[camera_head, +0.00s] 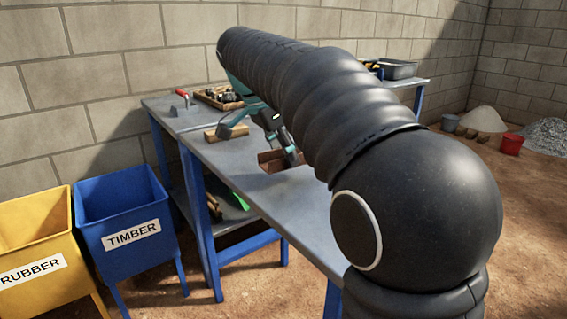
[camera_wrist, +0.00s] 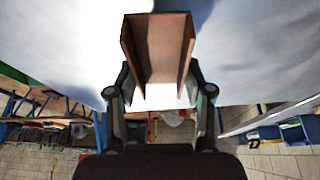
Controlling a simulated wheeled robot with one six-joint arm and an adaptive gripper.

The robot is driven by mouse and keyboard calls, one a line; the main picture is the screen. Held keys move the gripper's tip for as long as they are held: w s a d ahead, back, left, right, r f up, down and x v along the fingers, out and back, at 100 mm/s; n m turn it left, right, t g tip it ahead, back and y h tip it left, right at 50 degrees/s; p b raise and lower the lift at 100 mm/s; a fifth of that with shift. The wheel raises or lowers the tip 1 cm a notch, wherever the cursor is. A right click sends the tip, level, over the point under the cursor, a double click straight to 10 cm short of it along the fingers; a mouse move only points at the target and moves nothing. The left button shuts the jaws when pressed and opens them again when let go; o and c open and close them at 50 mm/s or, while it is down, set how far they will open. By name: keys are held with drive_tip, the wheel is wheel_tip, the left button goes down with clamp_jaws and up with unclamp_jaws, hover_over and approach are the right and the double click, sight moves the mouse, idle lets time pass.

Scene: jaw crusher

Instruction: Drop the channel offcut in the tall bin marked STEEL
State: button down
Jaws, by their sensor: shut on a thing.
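The channel offcut (camera_wrist: 158,45) is a rusty brown U-shaped piece, seen end-on in the wrist view between my gripper's fingers. My gripper (camera_wrist: 160,92) is shut on it, with one finger on each side. In the head view a brown piece (camera_head: 268,161) shows at the fingers of my gripper (camera_head: 290,154), over the grey bench top. I cannot tell there whether it touches the bench. No bin marked STEEL shows in either view.
A yellow bin marked RUBBER (camera_head: 35,232) and a blue bin marked TIMBER (camera_head: 115,205) stand at the left. The grey workbench (camera_head: 300,215) carries a wood block (camera_head: 227,131) and a wooden tray (camera_head: 215,100).

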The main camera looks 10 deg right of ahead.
drive_tip(key=s+d+r, duration=0.7)
drive_tip(key=s+d, duration=0.1)
drive_tip(key=shift+s+d, duration=0.15)
drive_tip(key=shift+r, duration=0.1)
